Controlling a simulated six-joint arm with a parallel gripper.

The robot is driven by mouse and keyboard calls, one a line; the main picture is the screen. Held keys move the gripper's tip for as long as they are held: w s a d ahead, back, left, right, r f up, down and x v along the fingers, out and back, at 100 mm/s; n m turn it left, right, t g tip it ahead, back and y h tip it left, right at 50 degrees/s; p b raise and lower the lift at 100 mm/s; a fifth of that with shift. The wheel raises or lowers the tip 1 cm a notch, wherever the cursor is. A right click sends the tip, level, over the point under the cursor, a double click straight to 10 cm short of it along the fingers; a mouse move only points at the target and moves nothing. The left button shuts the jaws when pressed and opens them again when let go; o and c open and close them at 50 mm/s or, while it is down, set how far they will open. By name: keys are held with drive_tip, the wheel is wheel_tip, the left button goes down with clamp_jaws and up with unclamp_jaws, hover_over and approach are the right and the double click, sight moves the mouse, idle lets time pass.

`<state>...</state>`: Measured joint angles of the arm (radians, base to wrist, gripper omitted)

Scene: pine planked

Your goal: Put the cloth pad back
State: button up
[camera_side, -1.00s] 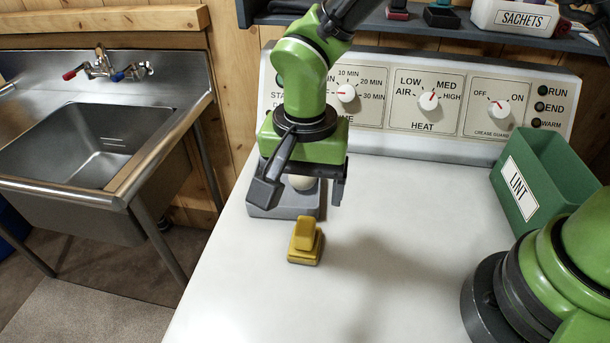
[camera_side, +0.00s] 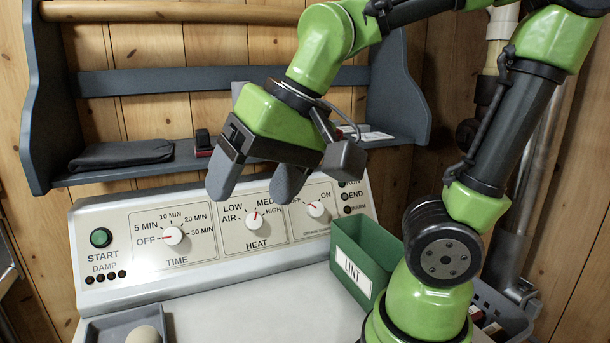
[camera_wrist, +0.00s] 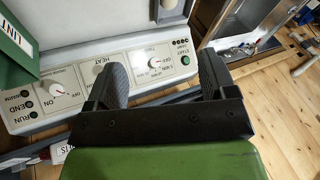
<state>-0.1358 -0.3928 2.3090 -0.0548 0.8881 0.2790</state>
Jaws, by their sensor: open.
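A dark folded cloth (camera_side: 122,154) lies flat at the left end of the wall shelf (camera_side: 165,170) in the side view. A small black and red block (camera_side: 203,143) stands to its right. My gripper (camera_side: 256,185) is raised in front of the control panel, just below the shelf, fingers pointing down. It is open, with nothing between the fingers, and the wrist view (camera_wrist: 163,68) shows the same gap. The yellow block seen earlier is out of view.
A green LINT bin (camera_side: 366,262) stands at the right of the white worktop (camera_side: 250,310). A grey tray (camera_side: 98,329) holding a pale ball (camera_side: 144,335) is at the lower left. The control panel (camera_side: 205,233) rises behind the worktop. The shelf's middle is partly hidden by my gripper.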

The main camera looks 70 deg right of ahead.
drive_tip(key=s, duration=0.1)
drive_tip(key=s+d+n+t, duration=0.1)
drive_tip(key=s, duration=0.1)
drive_tip(key=s+d+t, duration=0.1)
drive_tip(key=s, duration=0.1)
drive_tip(key=shift+r, duration=0.3)
idle(0.9)
